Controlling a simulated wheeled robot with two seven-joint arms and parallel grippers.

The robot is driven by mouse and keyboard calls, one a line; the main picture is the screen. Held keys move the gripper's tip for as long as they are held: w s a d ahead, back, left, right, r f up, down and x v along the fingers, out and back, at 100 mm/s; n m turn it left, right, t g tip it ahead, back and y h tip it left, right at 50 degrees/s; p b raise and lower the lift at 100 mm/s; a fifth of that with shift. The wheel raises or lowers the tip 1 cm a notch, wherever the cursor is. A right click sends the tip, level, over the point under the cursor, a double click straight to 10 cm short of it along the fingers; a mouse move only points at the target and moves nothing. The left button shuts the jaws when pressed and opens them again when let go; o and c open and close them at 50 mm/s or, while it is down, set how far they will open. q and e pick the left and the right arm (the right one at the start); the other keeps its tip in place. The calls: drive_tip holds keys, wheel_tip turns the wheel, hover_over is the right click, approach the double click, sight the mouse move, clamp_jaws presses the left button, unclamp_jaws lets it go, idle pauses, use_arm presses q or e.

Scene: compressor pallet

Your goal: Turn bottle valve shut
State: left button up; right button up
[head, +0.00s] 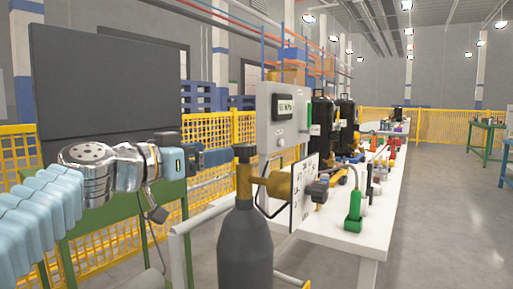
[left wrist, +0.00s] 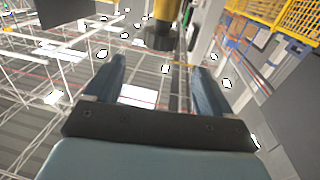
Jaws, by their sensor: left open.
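A dark grey gas bottle (head: 245,245) stands upright in the front middle of the head view. A brass valve (head: 244,180) sits on its neck, with a dark knob (head: 245,151) on top and a brass side outlet (head: 277,184). My left gripper (head: 228,154) comes in from the left at about knob height, just left of it. In the left wrist view my left gripper (left wrist: 160,62) has its two fingers wide apart and empty. The knob (left wrist: 158,37) and brass valve (left wrist: 166,9) show ahead, between the finger lines; I see no contact. My right gripper is not in view.
A white sign plate (head: 304,190) stands right of the valve. Behind are a grey control box (head: 284,118) and a long white table (head: 360,238) with a green bottle (head: 354,212) and other items. A yellow fence (head: 213,128) runs behind.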

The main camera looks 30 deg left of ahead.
sight(250, 144)
use_arm(q)
drive_tip(key=p+x, duration=0.3)
drive_tip(key=x, duration=1)
drive_tip(key=shift+s, duration=0.1)
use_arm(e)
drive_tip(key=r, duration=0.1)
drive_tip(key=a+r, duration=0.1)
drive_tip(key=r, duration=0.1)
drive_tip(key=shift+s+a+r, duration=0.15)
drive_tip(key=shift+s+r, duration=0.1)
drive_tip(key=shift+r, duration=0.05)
use_arm(q)
drive_tip(key=c, duration=1)
drive_tip(key=shift+o, duration=0.2)
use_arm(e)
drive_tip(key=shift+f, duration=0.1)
